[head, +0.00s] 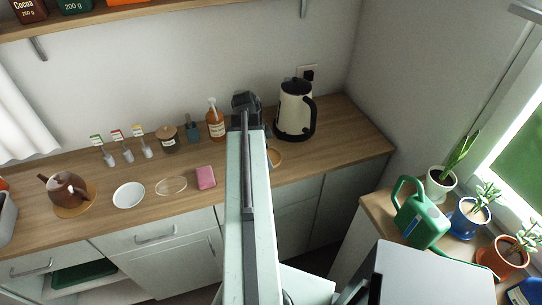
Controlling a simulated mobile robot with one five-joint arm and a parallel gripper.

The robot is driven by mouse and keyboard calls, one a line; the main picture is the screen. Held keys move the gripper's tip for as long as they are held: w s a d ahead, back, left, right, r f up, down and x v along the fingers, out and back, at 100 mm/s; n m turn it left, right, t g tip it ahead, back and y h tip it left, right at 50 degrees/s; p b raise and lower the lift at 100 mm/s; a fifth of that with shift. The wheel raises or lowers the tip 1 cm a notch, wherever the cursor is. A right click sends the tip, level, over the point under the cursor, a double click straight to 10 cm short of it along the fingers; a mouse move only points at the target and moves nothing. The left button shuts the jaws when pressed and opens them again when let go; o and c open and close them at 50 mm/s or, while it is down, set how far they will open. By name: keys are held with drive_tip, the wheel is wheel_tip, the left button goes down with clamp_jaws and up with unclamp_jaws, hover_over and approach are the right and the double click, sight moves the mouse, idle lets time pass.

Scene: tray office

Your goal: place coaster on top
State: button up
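My arm reaches out over the counter, and my dark gripper (246,101) is at its far end, left of the kettle. The fingers are too small and hidden by the arm to tell whether they hold anything. A round tan item (276,157), perhaps a coaster, lies on the counter just right of my arm, which hides part of it. A brown teapot (66,187) stands on another round wooden piece (75,212) at the left. A white oval dish (129,195) and a thin clear or pale disc (171,187) lie between them.
A cream kettle (295,108) stands right of my gripper. An amber pump bottle (215,120), a jar (168,138) and several small labelled holders line the wall side. A pink sponge-like block (206,177) lies left of my arm. The counter (345,140) right of the kettle is clear.

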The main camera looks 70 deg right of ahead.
wheel_tip(320, 180, down, 2)
drive_tip(key=shift+f+b, duration=0.2)
drive_tip(key=shift+b, duration=0.2)
drive_tip(key=shift+s+d+r, duration=0.1)
drive_tip(key=shift+r, duration=0.1)
drive_tip(key=shift+f, duration=0.15)
drive_tip(key=o, duration=1.2)
drive_tip(key=shift+c, duration=0.2)
drive_tip(key=p+v, duration=1.2)
